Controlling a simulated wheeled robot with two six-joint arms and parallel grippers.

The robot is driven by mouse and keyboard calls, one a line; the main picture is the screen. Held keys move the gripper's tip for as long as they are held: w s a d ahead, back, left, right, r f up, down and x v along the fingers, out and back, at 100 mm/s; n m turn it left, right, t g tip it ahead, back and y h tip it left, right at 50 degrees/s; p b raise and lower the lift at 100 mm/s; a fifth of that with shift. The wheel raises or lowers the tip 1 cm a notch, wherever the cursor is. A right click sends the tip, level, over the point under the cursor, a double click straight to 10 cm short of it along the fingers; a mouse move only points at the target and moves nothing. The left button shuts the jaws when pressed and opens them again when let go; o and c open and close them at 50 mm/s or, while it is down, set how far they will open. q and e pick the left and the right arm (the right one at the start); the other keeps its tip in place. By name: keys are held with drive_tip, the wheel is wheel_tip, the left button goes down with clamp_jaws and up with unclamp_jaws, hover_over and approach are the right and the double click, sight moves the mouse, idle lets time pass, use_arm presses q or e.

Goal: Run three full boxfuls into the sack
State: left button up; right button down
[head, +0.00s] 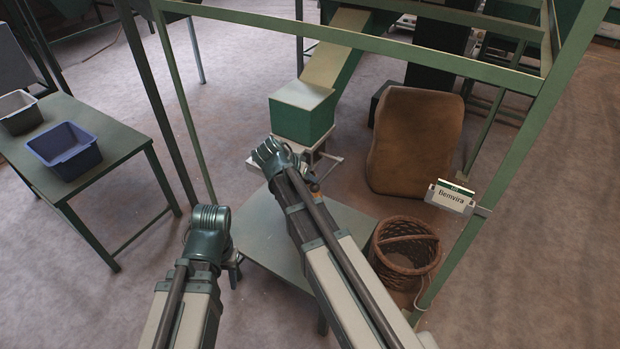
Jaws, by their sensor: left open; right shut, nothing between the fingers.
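A green box (302,121) with a pale top stands at the lower end of a sloping chute (335,50); I cannot tell whether the pale top is a lid or contents. A large brown sack (415,140) stands upright to the right of it. My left gripper (234,274) is open, low beside the left edge of the small table, partly hidden by its own wrist. My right gripper (313,187) is shut and empty, just below the green box and mostly hidden behind its own arm. A small orange spot shows beside it; I cannot tell what it is.
A small grey-green table (262,238) lies under my arms. A wicker basket (405,250) stands right of it. A green frame post (520,150) carries a sign (452,196) reading "Bemvira". A blue tub (65,150) and a grey tub (18,112) sit on the left table (110,132).

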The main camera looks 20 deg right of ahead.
use_arm(q)
wheel_tip(320, 180, down, 4)
drive_tip(key=b, duration=0.3)
drive_tip(key=shift+r, duration=0.2)
use_arm(e)
drive_tip(key=f, duration=0.3)
drive_tip(key=shift+s+a+f, duration=0.3)
drive_tip(key=shift+a, duration=0.05)
